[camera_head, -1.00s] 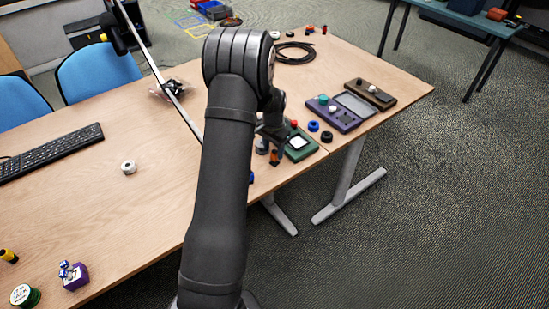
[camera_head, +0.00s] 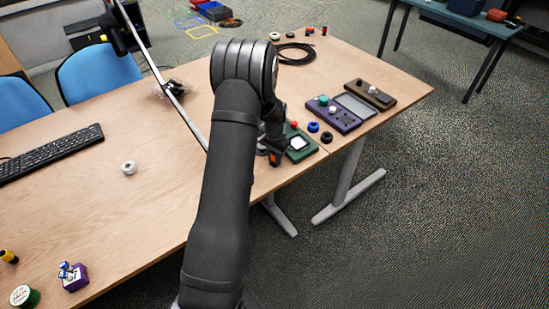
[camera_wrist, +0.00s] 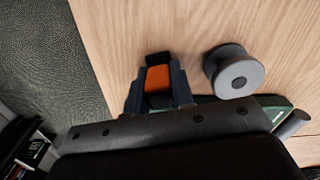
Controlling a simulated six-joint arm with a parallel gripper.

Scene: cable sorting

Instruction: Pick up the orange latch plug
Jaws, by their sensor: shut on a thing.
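The orange latch plug (camera_wrist: 158,78) shows in the wrist view as an orange block with a black end, between the two dark fingers of my gripper (camera_wrist: 157,92). The fingers are shut on it. In the head view my gripper (camera_head: 274,158) is low over the table near its front edge, beside the green device. Only a small orange patch of the plug (camera_head: 274,158) shows there; my arm and fingers hide much around it. I cannot tell whether the plug touches the table.
A grey spool (camera_wrist: 235,72) stands close to the right of my gripper. A green device (camera_head: 301,149) with a white square lies just right of it. Blue and black rings (camera_head: 326,137) and a purple box (camera_head: 334,113) lie farther right. The table edge (camera_head: 290,179) is near.

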